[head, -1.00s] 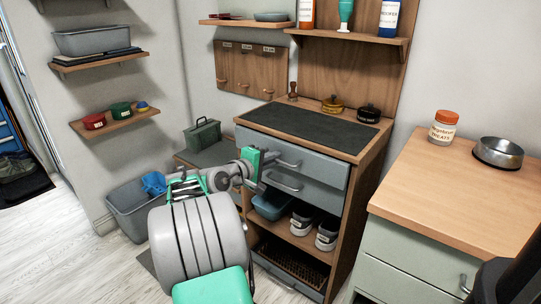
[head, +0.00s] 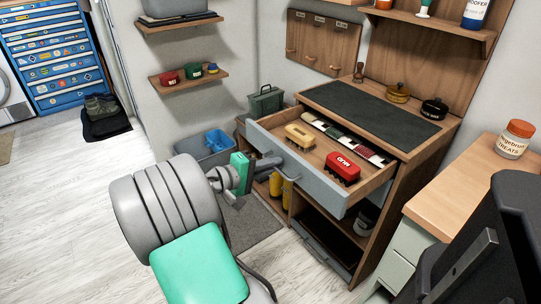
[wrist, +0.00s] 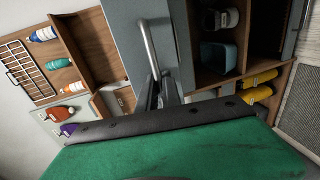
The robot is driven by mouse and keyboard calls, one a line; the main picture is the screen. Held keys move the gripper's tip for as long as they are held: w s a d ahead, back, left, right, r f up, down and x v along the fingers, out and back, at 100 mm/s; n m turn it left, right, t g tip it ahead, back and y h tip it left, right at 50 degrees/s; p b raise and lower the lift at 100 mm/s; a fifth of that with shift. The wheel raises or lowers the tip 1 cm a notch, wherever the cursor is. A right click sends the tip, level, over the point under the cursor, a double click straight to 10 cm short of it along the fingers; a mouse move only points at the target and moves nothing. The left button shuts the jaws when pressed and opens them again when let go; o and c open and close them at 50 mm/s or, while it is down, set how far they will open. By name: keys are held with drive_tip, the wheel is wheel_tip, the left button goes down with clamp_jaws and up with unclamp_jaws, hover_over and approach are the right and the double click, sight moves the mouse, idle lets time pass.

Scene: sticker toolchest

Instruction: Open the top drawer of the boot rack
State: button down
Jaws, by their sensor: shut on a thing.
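The boot rack (head: 390,225) is a wooden cabinet with a dark mat on top. Its top drawer (head: 330,190) is pulled well out, with a grey-blue front and a wooden inside. A yellow brush (head: 300,136), a red brush (head: 343,168) and a row of dark, red and pale items lie in it. My gripper (head: 275,163) is at the drawer's metal handle (head: 288,177), shut on it. In the wrist view the fingers (wrist: 160,88) meet the lower end of the bar handle (wrist: 149,48). The exact finger contact is partly hidden.
A wooden-topped counter (head: 465,190) with an orange-lidded jar (head: 515,139) stands at the right. A grey bin (head: 207,147) and a green box (head: 265,101) are by the wall behind my arm. The floor (head: 70,210) at the left is clear.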

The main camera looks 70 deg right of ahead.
drive_tip(key=shift+w+a, duration=0.2)
drive_tip(key=shift+a, duration=0.1)
drive_tip(key=c, duration=1.8)
unclamp_jaws()
drive_tip(key=p+v, duration=0.7)
drive_tip(key=p, duration=0.3)
drive_tip(key=shift+w+a, duration=0.2)
drive_tip(key=shift+a, duration=0.1)
drive_tip(key=shift+r, duration=0.1)
